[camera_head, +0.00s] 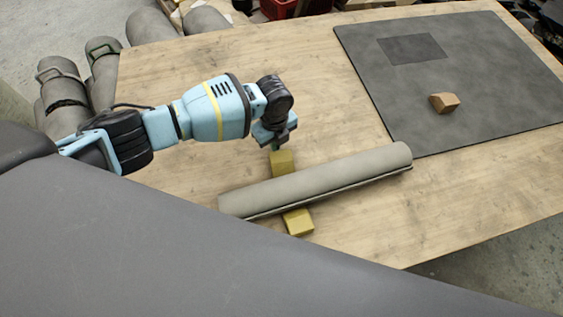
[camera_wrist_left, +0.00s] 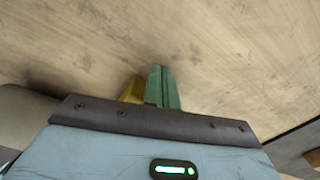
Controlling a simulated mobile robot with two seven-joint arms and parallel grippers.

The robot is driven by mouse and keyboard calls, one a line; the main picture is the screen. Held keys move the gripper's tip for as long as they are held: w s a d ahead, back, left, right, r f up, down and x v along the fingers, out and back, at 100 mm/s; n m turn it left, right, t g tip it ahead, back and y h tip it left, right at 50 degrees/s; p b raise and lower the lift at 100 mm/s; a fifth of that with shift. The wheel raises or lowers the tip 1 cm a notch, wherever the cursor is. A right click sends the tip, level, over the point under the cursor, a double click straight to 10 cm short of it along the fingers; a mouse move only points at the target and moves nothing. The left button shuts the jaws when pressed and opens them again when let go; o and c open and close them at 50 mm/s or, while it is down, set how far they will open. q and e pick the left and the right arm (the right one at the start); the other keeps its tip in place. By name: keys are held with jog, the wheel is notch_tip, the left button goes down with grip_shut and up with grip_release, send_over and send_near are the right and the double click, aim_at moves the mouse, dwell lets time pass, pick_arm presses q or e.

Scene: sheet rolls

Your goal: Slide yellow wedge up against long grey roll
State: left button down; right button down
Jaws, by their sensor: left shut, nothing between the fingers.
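A long grey roll (camera_head: 320,178) lies across the wooden table, and part of it shows at the left of the left wrist view (camera_wrist_left: 22,112). One yellow wedge (camera_head: 282,163) is on the roll's far side; I cannot tell whether they touch. Another yellow wedge (camera_head: 298,222) sits at the roll's near side, partly hidden by it. My left gripper (camera_head: 275,147) is shut and empty, pointing down right behind the far wedge. In the left wrist view its green fingers (camera_wrist_left: 163,88) are together beside the yellow wedge (camera_wrist_left: 132,90). My right gripper is out of view.
A dark grey mat (camera_head: 500,75) lies at the right, with a darker patch (camera_head: 412,48) and an orange-brown block (camera_head: 444,102) on it. Rolls with handles (camera_head: 62,90) stand beyond the table's left edge. The table (camera_head: 260,70) is bare behind my left gripper.

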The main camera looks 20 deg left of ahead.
pick_arm(q)
jog(key=shift+s+d+p, duration=0.55)
jog(key=shift+s+p, duration=0.05)
jog(key=shift+s, duration=0.15)
dwell(1.2)
jog(key=shift+w+a+b, duration=0.35)
jog(key=shift+w+a, duration=0.1)
jog(key=shift+w, duration=0.2)
jog(key=shift+w+a+b, duration=0.35)
jog(key=shift+w+a, duration=0.1)
jog(key=shift+w, duration=0.15)
jog(key=shift+r, duration=0.1)
notch_tip(320, 180, up, 2)
jog(key=shift+r+p, duration=0.1)
jog(key=shift+p, duration=0.8)
notch_tip(320, 180, up, 4)
jog(key=p, duration=0.2)
jog(key=shift+f+p, duration=0.25)
jog(key=shift+p, duration=0.05)
notch_tip(320, 180, up, 3)
jog(key=shift+r+p, duration=0.1)
jog(key=shift+p, duration=0.85)
